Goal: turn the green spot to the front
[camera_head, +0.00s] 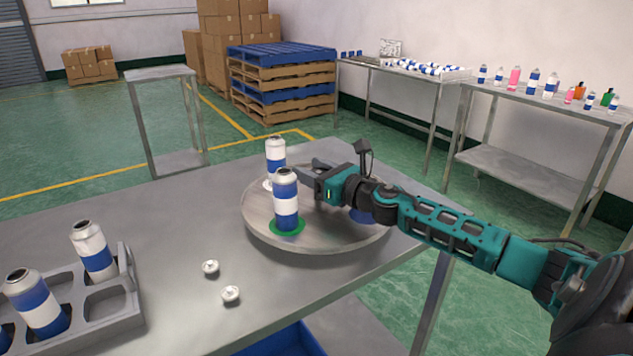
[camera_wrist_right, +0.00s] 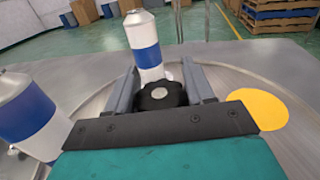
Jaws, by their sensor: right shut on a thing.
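A round grey turntable (camera_head: 330,240) sits on the metal table. Its green spot (camera_head: 287,227) is at the near, left-of-middle part of the disc, with a blue-and-white can (camera_head: 286,196) upright on it. A blue spot (camera_head: 361,215) shows partly under my right arm. A yellow spot (camera_wrist_right: 256,109) shows right of my gripper in the wrist view. My right gripper (camera_wrist_right: 163,88) is shut on the black central knob (camera_wrist_right: 160,97). My left gripper is not in view.
Two small valve caps (camera_head: 210,267) (camera_head: 231,295) lie on the table before the turntable. A grey rack (camera_head: 118,308) with cans stands at the near left. Shelves, pallets (camera_head: 282,75) and boxes are in the background.

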